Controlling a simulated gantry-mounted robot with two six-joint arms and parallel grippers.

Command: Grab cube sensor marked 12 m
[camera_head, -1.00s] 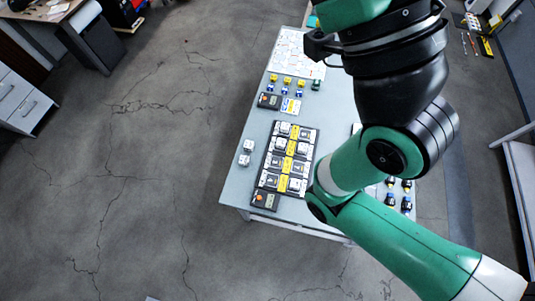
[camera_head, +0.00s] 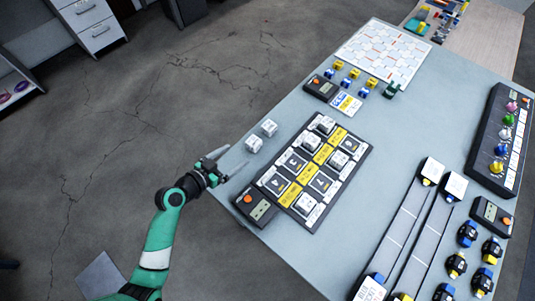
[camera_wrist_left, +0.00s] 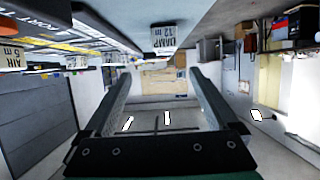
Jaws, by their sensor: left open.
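A white cube sensor (camera_wrist_left: 163,38) marked DAMP 12 m shows in the left wrist view, upper middle, beyond the open fingers and apart from them. In the head view two white cubes, a nearer one (camera_head: 253,144) and a farther one (camera_head: 269,127), stand at the table's left edge; their marks are too small to read, so I cannot tell which is the 12 m one. My left gripper (camera_head: 229,162) is open and empty, just left of the table edge and below the cubes. My right gripper is out of view.
A dark tray (camera_head: 352,166) with cubes and yellow labels lies right of the loose cubes. Another cube (camera_wrist_left: 11,57) marked AIR 5 m is at the left wrist view's left edge. A small device (camera_head: 257,208) with an orange button sits below the tray.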

